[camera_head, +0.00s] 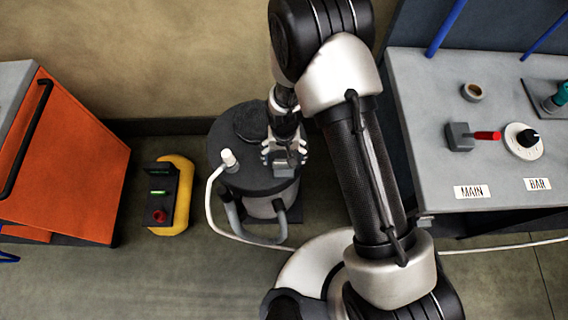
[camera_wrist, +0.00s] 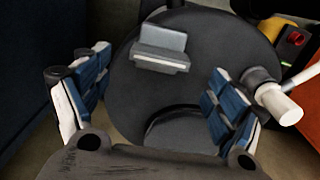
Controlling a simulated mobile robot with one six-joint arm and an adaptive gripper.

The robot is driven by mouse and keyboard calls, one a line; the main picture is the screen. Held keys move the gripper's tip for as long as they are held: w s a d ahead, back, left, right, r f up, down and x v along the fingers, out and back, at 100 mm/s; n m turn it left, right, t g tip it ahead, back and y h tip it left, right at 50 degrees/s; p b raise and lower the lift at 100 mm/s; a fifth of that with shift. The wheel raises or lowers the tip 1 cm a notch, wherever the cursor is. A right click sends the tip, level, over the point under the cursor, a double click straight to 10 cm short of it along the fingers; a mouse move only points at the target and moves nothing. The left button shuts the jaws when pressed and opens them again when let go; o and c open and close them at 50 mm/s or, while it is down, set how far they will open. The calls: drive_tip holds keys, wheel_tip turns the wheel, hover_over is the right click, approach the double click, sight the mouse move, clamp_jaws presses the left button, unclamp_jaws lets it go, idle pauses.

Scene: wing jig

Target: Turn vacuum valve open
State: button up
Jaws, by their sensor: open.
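A small grey valve block (camera_head: 459,136) with a red lever (camera_head: 488,135) sits on the grey bench top at the right, above a "MAIN" label (camera_head: 472,191). The lever points right. My gripper (camera_head: 283,160) is away to the left of it, over a dark round drum (camera_head: 232,172) on the floor. In the wrist view my gripper (camera_wrist: 158,80) is open, with blue-padded fingers spread over the drum lid. A grey raised block (camera_wrist: 160,48) on the lid shows between and beyond the fingers; I see no grip on it. The red-lever valve does not show in the wrist view.
A round white dial (camera_head: 524,141) with a "BAR" label (camera_head: 537,184) is right of the lever. A white hose fitting (camera_head: 229,160) rises from the drum. A yellow device (camera_head: 178,195) and an orange cabinet (camera_head: 68,160) stand left. Blue posts rise behind the bench.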

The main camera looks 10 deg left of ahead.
sight(284, 163)
wheel_tip(284, 163, down, 6)
drive_tip(key=shift+r+b, duration=0.1)
drive_tip(key=shift+b, duration=0.6)
drive_tip(key=shift+c, duration=0.2)
drive_tip(key=c, duration=1)
